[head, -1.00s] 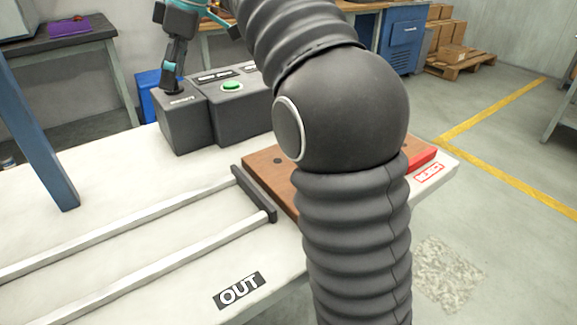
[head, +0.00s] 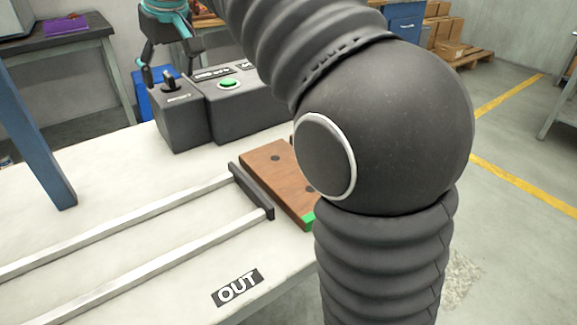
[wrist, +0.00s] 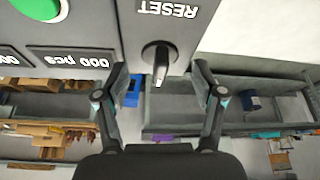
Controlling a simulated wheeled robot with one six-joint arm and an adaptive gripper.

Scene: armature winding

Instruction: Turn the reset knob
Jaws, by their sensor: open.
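The black reset knob (head: 169,80) sits on top of a small dark grey box (head: 183,128) at the back of the white table. In the wrist view the knob (wrist: 159,62) shows below the printed word RESET, its ridge nearly upright in the picture. My gripper (head: 168,72) is open, its dark fingers spread to either side of the knob and apart from it. In the wrist view the fingers (wrist: 161,78) stand left and right of the knob with clear gaps. Nothing is held.
A larger grey box with a green button (head: 229,83) and counter displays adjoins the knob box on the right. Two pale rails (head: 120,224) lead to a brown board (head: 272,172) with a green-marked edge. A blue post (head: 38,125) stands at left. My arm covers the right side.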

